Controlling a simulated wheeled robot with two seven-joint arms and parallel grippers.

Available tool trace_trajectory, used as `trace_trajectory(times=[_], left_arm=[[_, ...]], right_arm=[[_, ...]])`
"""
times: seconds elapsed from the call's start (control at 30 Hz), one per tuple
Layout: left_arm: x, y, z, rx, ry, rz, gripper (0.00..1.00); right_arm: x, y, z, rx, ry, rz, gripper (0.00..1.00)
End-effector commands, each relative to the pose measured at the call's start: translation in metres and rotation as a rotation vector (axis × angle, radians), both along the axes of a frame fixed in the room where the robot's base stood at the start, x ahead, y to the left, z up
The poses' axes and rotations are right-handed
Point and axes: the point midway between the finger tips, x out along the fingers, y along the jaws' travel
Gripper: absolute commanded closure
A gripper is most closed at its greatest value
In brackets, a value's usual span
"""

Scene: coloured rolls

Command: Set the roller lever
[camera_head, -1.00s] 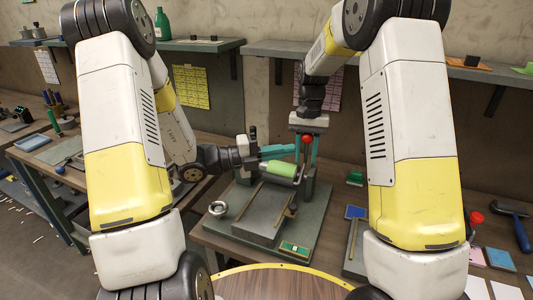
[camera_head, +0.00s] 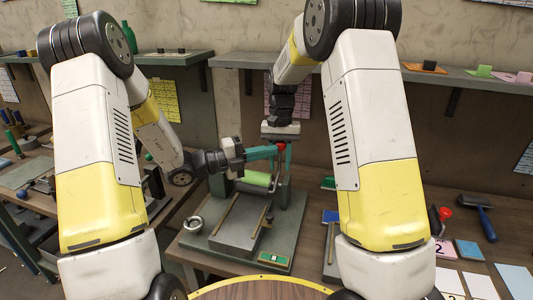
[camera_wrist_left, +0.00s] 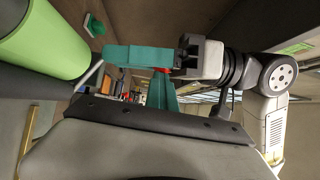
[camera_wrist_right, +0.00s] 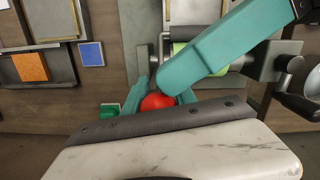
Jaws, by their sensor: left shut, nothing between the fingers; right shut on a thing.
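The roller press (camera_head: 300,208) stands on the bench in the middle of the head view, with a green roller (camera_head: 257,180) over its grey bed. A red lever knob (camera_head: 281,146) is above the roller's right end. My right gripper (camera_head: 284,152) points down and is shut on the knob, which shows red between its teal fingers in the right wrist view (camera_wrist_right: 158,101). My left gripper (camera_head: 265,152) is shut and empty, its teal fingers reaching right, close beside the knob. In the right wrist view they cross just above the knob. The lever's shaft is mostly hidden behind the fingers.
A metal ring (camera_head: 193,225) lies on the press base's left side and a green card (camera_head: 275,258) at its front. A blue-handled hammer (camera_head: 484,216), a second red knob (camera_head: 445,213) and cards lie at the right. A shelf (camera_head: 440,75) runs behind.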

Motion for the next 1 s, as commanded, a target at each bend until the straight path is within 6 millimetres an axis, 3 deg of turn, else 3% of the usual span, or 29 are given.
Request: trace_trajectory(times=[0.13,0.17,0.23,0.7,1.0], left_arm=[[0.007,-0.001,0.003,0.002,-0.013,0.012,1.00],[0.007,-0.001,0.003,0.002,-0.013,0.012,1.00],[0.007,-0.002,0.003,0.002,-0.013,0.012,1.00],[0.007,-0.001,0.003,0.000,-0.011,0.013,1.00],[0.006,0.000,0.001,0.003,-0.007,0.012,1.00]], right_arm=[[-0.009,0.009,0.001,0.008,0.021,0.011,1.00],[-0.009,0.009,0.001,0.009,0.022,0.012,0.62],[-0.009,0.009,0.001,0.009,0.023,0.012,0.51],[-0.010,0.009,0.001,0.008,0.026,0.013,0.51],[-0.002,0.007,0.042,0.008,0.017,0.010,0.51]])
